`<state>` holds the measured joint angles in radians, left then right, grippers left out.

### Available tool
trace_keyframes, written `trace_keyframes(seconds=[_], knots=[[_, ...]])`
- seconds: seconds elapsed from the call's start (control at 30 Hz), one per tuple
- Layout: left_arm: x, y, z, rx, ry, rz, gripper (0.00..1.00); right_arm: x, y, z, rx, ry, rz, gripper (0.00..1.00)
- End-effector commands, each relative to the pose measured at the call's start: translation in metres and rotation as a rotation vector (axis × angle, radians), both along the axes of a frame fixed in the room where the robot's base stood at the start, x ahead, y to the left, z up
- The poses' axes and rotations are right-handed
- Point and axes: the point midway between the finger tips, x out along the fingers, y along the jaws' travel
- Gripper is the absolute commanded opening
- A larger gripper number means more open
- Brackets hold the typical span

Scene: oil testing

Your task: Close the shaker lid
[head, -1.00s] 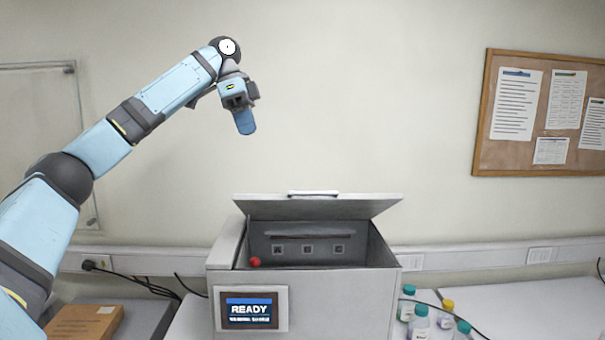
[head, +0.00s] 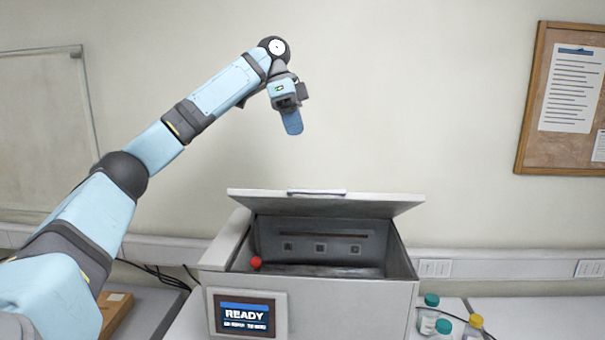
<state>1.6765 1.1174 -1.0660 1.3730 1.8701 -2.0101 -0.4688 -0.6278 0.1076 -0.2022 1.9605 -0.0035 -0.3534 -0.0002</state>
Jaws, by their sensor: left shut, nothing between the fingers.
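The shaker (head: 350,305) is a grey box at the lower middle of the head view, with a screen (head: 246,313) on its front that reads READY. Its lid (head: 380,203) is raised at the back and tilted, so the dark inside shows. A small red ball (head: 256,262) is at the left of the opening. My left gripper (head: 292,123) is shut and empty, pointing down high above the lid, well apart from it. My right gripper is not in view.
Bottles with green and yellow caps (head: 428,315) stand to the right of the shaker. A brown box (head: 115,312) lies at the lower left. A cork board (head: 535,100) hangs on the wall. The space between my left gripper and the lid is clear.

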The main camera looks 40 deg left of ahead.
Motion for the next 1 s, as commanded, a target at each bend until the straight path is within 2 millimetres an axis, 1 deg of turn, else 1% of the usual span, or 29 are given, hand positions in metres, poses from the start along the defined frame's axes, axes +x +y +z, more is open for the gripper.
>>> trace_keyframes(seconds=[0.03, 0.17, 0.37, 0.5, 0.53, 0.57, 0.7, 0.8, 1.0], knots=[[0.001, -0.003, -0.007, 0.001, 0.004, -0.002, 0.00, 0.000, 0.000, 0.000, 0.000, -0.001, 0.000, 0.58], [0.001, -0.007, -0.019, 0.000, 0.003, -0.002, 0.00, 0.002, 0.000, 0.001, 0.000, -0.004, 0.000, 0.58], [0.002, -0.016, -0.045, 0.000, 0.004, 0.000, 0.00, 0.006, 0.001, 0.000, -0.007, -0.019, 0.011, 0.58], [0.002, -0.025, -0.070, 0.001, 0.003, -0.001, 0.00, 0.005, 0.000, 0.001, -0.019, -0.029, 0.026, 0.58], [-0.001, -0.026, -0.070, 0.004, 0.001, 0.001, 0.00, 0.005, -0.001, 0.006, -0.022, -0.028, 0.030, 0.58], [-0.003, -0.028, -0.074, 0.004, 0.002, 0.001, 0.00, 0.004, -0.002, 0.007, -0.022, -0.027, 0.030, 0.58], [-0.010, -0.034, -0.089, 0.002, 0.001, 0.002, 0.00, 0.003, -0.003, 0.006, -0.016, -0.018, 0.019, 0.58], [-0.013, -0.037, -0.095, 0.001, 0.000, 0.001, 0.00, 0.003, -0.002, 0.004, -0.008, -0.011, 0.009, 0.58], [-0.014, -0.038, -0.098, 0.000, 0.000, 0.001, 0.00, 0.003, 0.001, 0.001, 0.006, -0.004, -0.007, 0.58]])
